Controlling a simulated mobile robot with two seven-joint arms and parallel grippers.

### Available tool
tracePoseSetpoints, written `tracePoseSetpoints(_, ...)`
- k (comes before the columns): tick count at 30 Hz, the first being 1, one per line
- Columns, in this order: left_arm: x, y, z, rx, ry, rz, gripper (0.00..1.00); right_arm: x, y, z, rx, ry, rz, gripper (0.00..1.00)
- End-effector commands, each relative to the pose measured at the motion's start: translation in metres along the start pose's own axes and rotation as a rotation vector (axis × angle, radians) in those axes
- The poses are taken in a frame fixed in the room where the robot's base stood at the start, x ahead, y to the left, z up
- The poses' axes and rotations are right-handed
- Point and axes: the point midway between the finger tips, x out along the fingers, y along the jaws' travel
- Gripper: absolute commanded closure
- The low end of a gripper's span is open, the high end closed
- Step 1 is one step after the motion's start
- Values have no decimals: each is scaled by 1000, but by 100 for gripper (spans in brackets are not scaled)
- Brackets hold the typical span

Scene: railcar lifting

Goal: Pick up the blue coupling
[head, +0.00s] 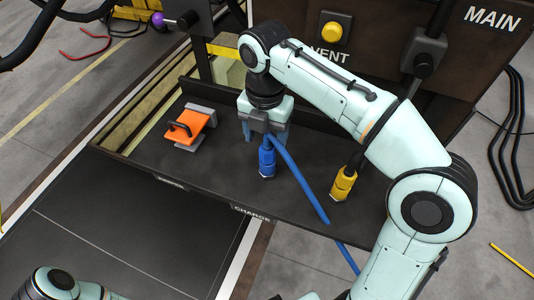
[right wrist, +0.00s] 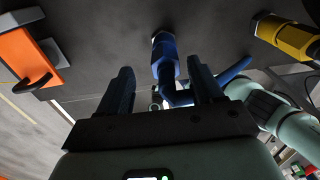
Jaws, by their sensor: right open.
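The blue coupling (head: 267,161) stands on the dark shelf, with a blue hose running from it toward the lower right. My right gripper (head: 264,138) is open just above and behind it, pointing down. In the right wrist view the blue coupling (right wrist: 165,62) shows in the gap between the two open fingers of my right gripper (right wrist: 162,85), and no grip on it shows. How far it reaches in between the fingers, I cannot tell. My left gripper is out of view; only part of my left arm shows at the lower left.
A yellow coupling (head: 343,184) stands to the right on the shelf (head: 225,185). An orange block with a black handle (head: 190,128) sits to the left. Behind is a dark panel (head: 385,30) with a yellow button (head: 331,33). The shelf between the orange block and blue coupling is clear.

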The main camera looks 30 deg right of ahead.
Motion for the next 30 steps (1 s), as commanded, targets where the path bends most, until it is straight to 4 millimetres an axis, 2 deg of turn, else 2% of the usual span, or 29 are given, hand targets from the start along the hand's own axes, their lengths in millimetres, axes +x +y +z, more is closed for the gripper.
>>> tracePoseSetpoints(3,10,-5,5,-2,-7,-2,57,22,-6,-1,1,2,-5,34)
tracePoseSetpoints(7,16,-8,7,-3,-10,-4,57,39,-6,-1,0,2,-3,34)
tracePoseSetpoints(10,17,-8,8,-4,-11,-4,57,45,-6,-1,0,1,-2,34)
tracePoseSetpoints(17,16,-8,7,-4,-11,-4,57,45,-6,-1,1,0,0,34)
tracePoseSetpoints(23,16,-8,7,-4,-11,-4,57,45,-6,-1,0,0,0,96)
tracePoseSetpoints(26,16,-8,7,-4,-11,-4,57,45,-5,-1,0,0,1,100)
tracePoseSetpoints(30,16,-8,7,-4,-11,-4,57,44,-5,-1,0,0,1,100)
